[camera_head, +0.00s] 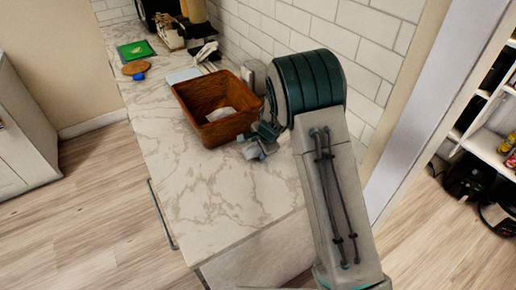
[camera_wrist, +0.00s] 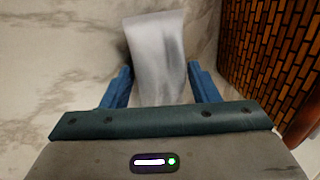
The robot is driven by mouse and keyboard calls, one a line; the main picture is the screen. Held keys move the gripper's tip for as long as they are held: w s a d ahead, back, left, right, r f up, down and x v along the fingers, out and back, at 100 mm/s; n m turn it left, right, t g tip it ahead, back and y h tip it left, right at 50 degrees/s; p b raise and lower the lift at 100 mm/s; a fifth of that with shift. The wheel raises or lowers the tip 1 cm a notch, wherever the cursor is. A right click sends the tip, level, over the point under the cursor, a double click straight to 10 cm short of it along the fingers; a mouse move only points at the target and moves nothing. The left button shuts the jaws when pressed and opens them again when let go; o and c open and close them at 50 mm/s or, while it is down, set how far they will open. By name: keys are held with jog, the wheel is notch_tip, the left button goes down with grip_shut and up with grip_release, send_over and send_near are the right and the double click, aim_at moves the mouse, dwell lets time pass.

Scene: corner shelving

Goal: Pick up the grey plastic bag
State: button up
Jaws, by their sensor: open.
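A grey, sheet-like thing that looks like the grey plastic bag (camera_wrist: 157,50) lies between the two blue fingers of my gripper (camera_wrist: 160,84) in the wrist view. The fingers are apart, one on each side of it, and its near end is hidden behind the gripper body. In the head view my gripper (camera_head: 264,138) is low over the marble counter, close to the right of the brown basket. A small grey patch, likely the bag (camera_head: 249,151), shows beside the fingers there. I cannot tell whether the fingers touch it.
The brown woven basket (camera_head: 186,97) holds a whitish item (camera_head: 221,114) and stands close to my gripper; its wall (camera_wrist: 268,60) fills the right of the wrist view. The tiled wall (camera_head: 285,25) runs behind. The counter's front part (camera_head: 205,200) is clear. A green board (camera_head: 135,50) lies farther back.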

jog(key=shift+c, duration=0.3)
jog(key=c, duration=0.5)
jog(key=shift+c, duration=0.2)
jog(key=shift+r, duration=0.1)
